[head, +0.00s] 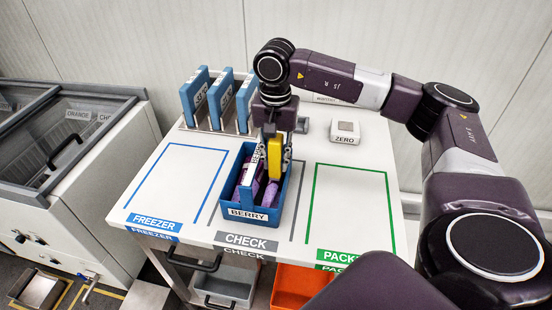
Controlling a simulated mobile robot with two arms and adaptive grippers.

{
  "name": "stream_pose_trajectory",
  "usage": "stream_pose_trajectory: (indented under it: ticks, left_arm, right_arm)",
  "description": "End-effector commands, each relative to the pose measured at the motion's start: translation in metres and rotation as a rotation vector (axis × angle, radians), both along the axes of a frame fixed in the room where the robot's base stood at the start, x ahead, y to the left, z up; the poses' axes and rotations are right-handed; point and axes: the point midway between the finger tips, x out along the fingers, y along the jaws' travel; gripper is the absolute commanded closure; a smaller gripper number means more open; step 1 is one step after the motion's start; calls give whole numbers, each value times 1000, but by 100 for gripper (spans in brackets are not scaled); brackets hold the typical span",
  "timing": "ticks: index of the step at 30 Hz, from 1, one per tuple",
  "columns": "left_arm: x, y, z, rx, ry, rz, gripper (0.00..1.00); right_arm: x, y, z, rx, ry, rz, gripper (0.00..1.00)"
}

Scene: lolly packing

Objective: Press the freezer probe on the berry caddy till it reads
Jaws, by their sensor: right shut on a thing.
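The blue berry caddy (240,212), labelled BERRY, stands in the grey-outlined CHECK area of the white table. Purple lollies (270,194) lie inside it. My right gripper (275,148) points down over the caddy's right side and is shut on a yellow body, which I take to be the freezer probe (275,163). The probe is upright; its lower end is down within the caddy's outline, and I cannot tell what it touches. A white strip with lettering (254,163) stands beside it. No reading shows. My left gripper is not in view.
Blue labelled slabs (195,97) stand in a rack at the table's back left. A white ZERO block (345,131) sits at the back. The FREEZER (168,185) and PACK (345,210) areas are empty. A chest freezer (95,165) is at left; an orange bin (295,285) is below.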

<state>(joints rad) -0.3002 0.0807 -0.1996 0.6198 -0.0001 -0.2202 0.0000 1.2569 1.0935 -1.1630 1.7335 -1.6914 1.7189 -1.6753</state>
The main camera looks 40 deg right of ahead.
Motion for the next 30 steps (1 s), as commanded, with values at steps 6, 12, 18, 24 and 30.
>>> stream_pose_trajectory:
  ticks: [6,12,18,24,30]
  left_arm:
    - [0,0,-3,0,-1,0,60]
    - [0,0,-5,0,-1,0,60]
    - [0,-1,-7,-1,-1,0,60]
    - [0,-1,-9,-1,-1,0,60]
    - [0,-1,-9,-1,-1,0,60]
  right_arm:
    - [0,0,-3,1,-1,1,100]
    - [0,0,-6,1,-1,1,100]
    - [0,0,-8,1,-1,1,100]
    - [0,0,-11,1,-1,1,100]
    - [0,0,-11,1,-1,1,100]
